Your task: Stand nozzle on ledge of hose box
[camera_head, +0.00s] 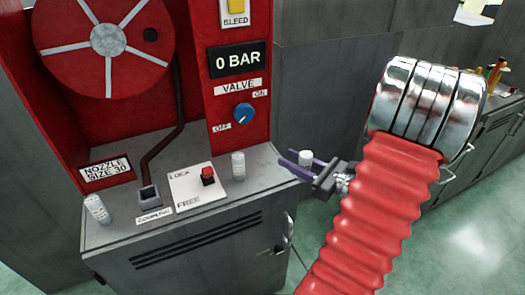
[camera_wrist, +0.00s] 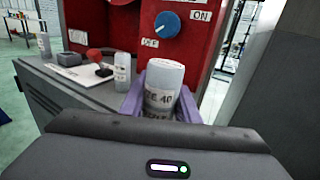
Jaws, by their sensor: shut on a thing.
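My gripper (camera_head: 296,160), with purple fingers, is shut on a white nozzle (camera_head: 306,158). It is just off the right end of the hose box's grey ledge (camera_head: 215,195). In the wrist view the held nozzle (camera_wrist: 162,90) is roughly upright between the fingers, and its label reads "40", with the first part partly hidden. A second nozzle (camera_head: 238,165) stands on the ledge near its right end, below the valve. A third nozzle (camera_head: 97,209) stands at the ledge's left end, slightly tilted in the picture.
Between the standing nozzles are a coupling socket (camera_head: 149,195) with a dark pipe and a lock plate (camera_head: 198,187) with a red lever (camera_head: 207,174). A sign (camera_head: 105,171) reads "NOZZLE SIZE 30". The blue valve knob (camera_head: 244,112) is on the red panel, with a "0 BAR" display (camera_head: 237,60) above.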

